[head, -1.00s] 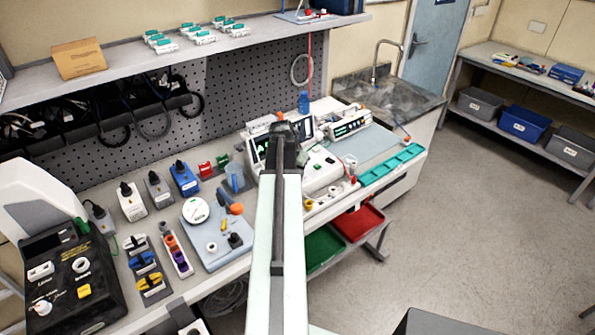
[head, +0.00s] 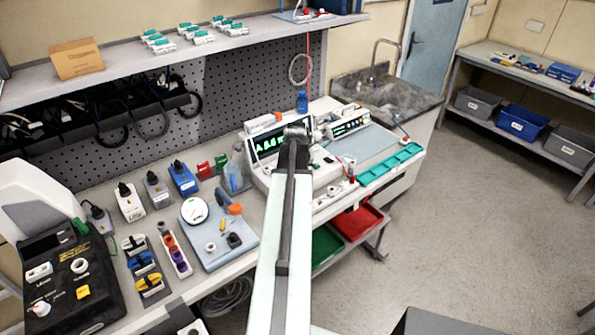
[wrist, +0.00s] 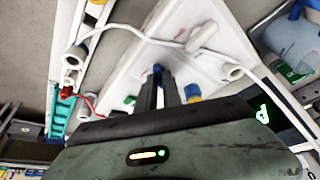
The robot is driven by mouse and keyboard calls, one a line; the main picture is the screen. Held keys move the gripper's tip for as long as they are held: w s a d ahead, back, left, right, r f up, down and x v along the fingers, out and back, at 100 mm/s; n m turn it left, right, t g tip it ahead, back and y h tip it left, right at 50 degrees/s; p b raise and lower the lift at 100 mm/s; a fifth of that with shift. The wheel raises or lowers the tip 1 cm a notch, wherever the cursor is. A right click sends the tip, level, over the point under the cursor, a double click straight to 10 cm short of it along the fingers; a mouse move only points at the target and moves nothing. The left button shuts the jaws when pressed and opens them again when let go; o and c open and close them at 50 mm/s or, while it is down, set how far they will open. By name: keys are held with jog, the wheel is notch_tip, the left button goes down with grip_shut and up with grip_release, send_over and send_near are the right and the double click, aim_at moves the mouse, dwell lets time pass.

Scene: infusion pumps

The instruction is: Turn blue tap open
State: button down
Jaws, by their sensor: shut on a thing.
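The blue tap (wrist: 157,68) is a small blue piece at the tips of my gripper (wrist: 158,80) in the wrist view. The two dark fingers are close together and shut on it, covering most of it. Its handle angle cannot be told. It sits over the white pump body (wrist: 205,65), among white fittings. In the head view my arm reaches over the infusion pump with a green-lit screen (head: 268,142). The fingertips and the tap are hidden there behind my arm.
A yellow and blue piece (wrist: 193,92) is just right of my fingers. A white tube (wrist: 140,35) crosses close by. A teal tray (head: 390,163) lies at the bench's right front edge. Red (head: 358,220) and green (head: 325,245) bins are below.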

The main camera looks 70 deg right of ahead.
jog(key=c, duration=1.5)
grip_release()
jog(key=p+v, duration=0.7)
jog(key=shift+r, duration=0.4)
jog(key=shift+s+a, duration=0.1)
